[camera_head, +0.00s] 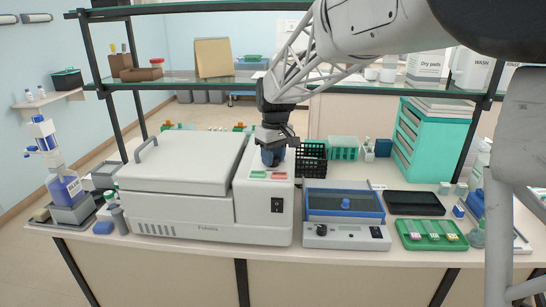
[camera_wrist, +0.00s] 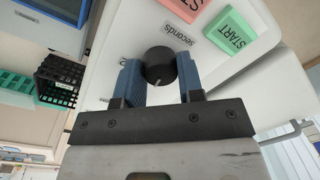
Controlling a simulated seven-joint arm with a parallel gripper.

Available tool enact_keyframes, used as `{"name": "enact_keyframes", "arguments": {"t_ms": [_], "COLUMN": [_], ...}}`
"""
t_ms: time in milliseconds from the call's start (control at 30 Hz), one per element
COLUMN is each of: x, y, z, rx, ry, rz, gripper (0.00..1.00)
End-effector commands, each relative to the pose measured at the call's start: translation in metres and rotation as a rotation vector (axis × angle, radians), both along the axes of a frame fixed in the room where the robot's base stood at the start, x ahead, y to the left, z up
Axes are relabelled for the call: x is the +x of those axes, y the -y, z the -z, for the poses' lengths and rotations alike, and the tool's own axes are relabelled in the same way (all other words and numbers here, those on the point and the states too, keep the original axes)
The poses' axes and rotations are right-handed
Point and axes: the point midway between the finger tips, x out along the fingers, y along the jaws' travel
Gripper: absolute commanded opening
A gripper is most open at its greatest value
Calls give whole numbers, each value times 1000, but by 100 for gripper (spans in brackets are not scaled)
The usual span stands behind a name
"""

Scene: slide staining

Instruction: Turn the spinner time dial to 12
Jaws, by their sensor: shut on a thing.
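The spinner (camera_head: 180,165) is a white box with a closed lid and a control panel on its right side. Its time dial (camera_wrist: 159,66) is a round black knob beside a "seconds" label in the wrist view. My gripper (camera_wrist: 160,75) is shut on the dial, with one blue finger on each side of it. A pale mark shows on the dial's near edge in the wrist view. The numbers around the dial are mostly hidden by the fingers. In the head view my gripper (camera_head: 272,155) is above the panel and hides the dial.
A green START button (camera_wrist: 230,30) and a red button (camera_wrist: 187,8) lie close to the dial. A black power switch (camera_head: 277,205) is on the spinner's front. A blue-framed device (camera_head: 345,203) and a black crate (camera_head: 312,160) stand to the right.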

Motion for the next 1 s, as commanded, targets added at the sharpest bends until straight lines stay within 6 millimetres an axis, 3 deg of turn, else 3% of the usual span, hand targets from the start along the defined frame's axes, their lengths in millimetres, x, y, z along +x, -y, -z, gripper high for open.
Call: {"name": "enact_keyframes", "arguments": {"t_ms": [1000], "x": [-2], "y": [1], "z": [0], "rx": [0], "ry": [-1], "rz": [926], "gripper": [11]}}
